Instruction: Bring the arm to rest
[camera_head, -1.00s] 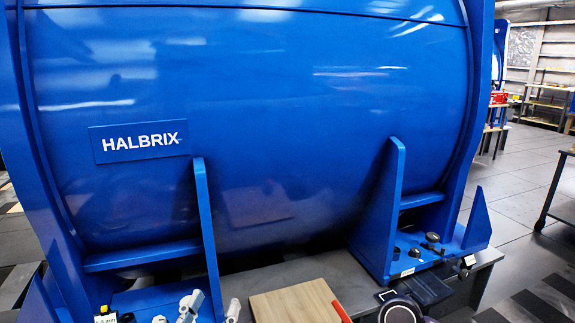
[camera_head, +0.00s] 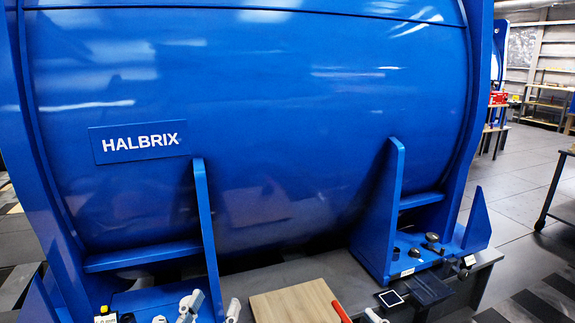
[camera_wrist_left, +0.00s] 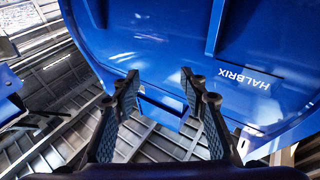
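In the left wrist view my left gripper (camera_wrist_left: 157,88) is open, with two dark, ridged fingers set well apart and nothing between them. I cannot make out my left gripper clearly in the head view. My right gripper is not in view.
Below the casing is a grey bench (camera_head: 330,265) with a wooden board (camera_head: 295,302), a red-handled item (camera_head: 341,311), a white-framed dark square (camera_head: 390,298) and a dark tray (camera_head: 428,288). White fittings (camera_head: 189,305) are at lower left. Open floor (camera_head: 520,215) lies right.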

